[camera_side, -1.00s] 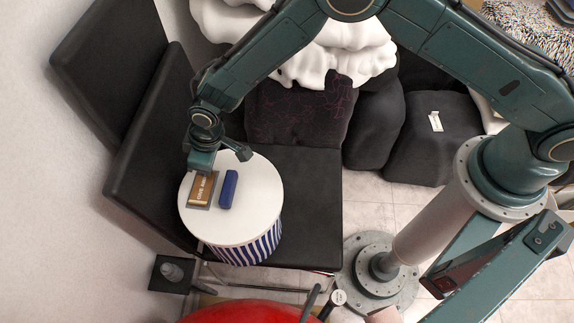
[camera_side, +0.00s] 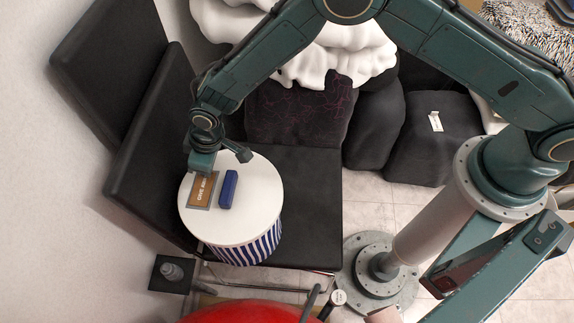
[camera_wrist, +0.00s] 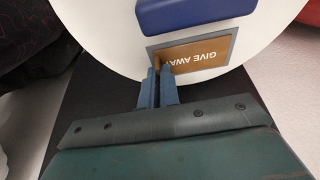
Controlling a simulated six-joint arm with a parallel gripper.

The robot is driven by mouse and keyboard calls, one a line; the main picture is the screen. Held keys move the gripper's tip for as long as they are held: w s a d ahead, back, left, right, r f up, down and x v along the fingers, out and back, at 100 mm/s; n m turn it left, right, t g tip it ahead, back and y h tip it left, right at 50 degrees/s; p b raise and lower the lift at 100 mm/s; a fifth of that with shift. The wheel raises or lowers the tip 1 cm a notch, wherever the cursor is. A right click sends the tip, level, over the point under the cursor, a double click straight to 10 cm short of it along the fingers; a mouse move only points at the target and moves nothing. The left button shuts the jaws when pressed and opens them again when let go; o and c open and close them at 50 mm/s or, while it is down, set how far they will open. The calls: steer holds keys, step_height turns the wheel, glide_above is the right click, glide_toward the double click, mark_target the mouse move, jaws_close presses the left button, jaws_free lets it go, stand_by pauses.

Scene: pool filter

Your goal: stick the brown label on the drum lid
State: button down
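The brown label (camera_side: 202,188), printed with white capitals reading "GIVE AWAY" in the wrist view (camera_wrist: 203,54), lies flat on the white drum lid (camera_side: 240,222). The lid also fills the top of the wrist view (camera_wrist: 110,35).
A dark blue block (camera_side: 228,189) lies on the lid just right of the label; it also shows in the wrist view (camera_wrist: 190,12). The drum has blue and white stripes (camera_side: 250,247) and stands on a black seat (camera_side: 315,205). The lid's front is clear.

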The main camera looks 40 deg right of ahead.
steer(key=shift+s+f, duration=0.1)
steer(key=c, duration=1.6)
jaws_free()
steer(key=shift+o, duration=0.2)
steer(key=shift+r, duration=0.2)
steer(key=v, duration=1.3)
steer(key=shift+d+r, duration=0.2)
steer(key=shift+r, duration=0.05)
steer(key=shift+s, duration=0.1)
